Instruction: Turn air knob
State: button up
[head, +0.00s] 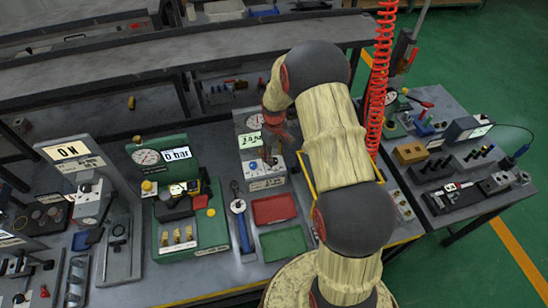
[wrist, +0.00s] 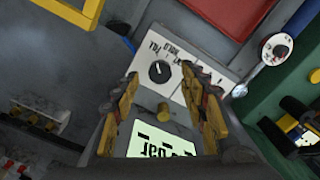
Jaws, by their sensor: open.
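The air knob (wrist: 159,71) is a round black knob with a white pointer mark, on a white labelled panel (wrist: 150,55) in the wrist view. My gripper (wrist: 165,95) is open, with one yellow-and-black finger on each side of the picture below the knob. Nothing is between the fingertips in its grip. I cannot tell the knob's contact there.
A red tray (head: 274,208) and a green tray (head: 283,244) lie in front of the unit. A red coiled hose (head: 377,80) hangs right of my arm.

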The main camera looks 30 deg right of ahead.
notch_tip(320, 180, up, 10)
dwell(0.4)
dwell(0.4)
jog(key=s+a+r+m+t+b, duration=0.1)
jog(key=s+a+r+t+b, duration=0.1)
jog(key=s+a+r, duration=0.3)
jog(key=s+a+r+m+t+b, duration=0.1)
jog(key=s+a+r+b, duration=0.4)
jog(key=s, duration=0.8)
jog(key=s+a+r+m+t+b, duration=0.1)
jog(key=s+a+r, duration=0.4)
jog(key=s, duration=0.5)
jog(key=shift+a+r+t+b, duration=0.2)
jog(key=shift+a+t+b, duration=0.6)
jog(key=shift+b, duration=0.45)
